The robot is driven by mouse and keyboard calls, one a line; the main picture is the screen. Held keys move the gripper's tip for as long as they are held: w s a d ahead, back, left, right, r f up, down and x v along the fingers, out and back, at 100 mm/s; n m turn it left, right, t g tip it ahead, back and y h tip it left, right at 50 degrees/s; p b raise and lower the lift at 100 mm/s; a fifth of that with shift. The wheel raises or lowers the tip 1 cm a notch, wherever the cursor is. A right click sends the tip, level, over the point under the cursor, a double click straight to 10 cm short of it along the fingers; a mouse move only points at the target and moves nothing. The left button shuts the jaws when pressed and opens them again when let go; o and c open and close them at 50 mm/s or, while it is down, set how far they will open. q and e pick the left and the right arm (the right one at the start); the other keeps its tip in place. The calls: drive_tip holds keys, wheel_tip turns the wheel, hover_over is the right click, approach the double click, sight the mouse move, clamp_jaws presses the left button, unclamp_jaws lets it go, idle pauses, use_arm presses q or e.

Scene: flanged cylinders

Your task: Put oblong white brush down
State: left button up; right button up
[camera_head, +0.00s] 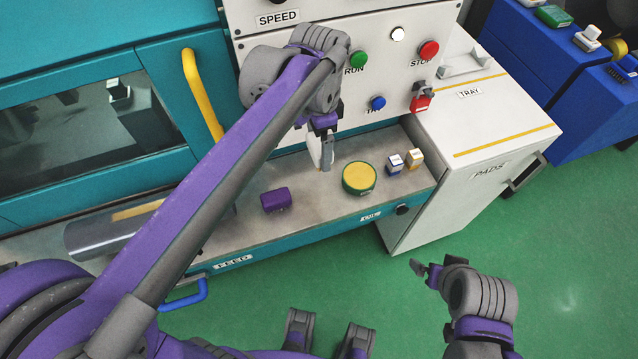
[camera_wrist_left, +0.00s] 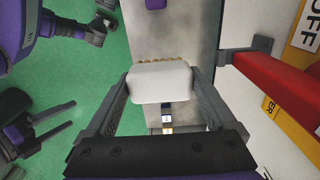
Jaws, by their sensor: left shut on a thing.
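The oblong white brush (camera_wrist_left: 160,84) is between the two fingers of my left gripper (camera_wrist_left: 161,86) in the left wrist view. Its tan bristles show along its far edge. In the head view the brush (camera_head: 314,150) is partly hidden by my left gripper (camera_head: 323,150), which is shut on it. It hangs over the grey feed shelf (camera_head: 325,197); I cannot tell whether it touches the shelf. My right gripper (camera_head: 426,270) is off to the lower right over the green floor, empty, with its fingers apart.
On the shelf stand a purple block (camera_head: 276,199), a round yellow-topped green thing (camera_head: 358,178) and two small white blocks, one with blue (camera_head: 394,164) and one with yellow (camera_head: 413,159). The button panel (camera_head: 280,50) rises behind.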

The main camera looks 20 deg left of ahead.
use_arm(q)
wheel_tip(320, 180, down, 16)
drive_tip(key=shift+r+b, duration=0.25)
drive_tip(key=shift+b, duration=0.45)
drive_tip(key=shift+f, duration=0.2)
drive_tip(key=o, duration=1.1)
drive_tip(key=shift+o, duration=0.2)
drive_tip(key=shift+r, duration=0.1)
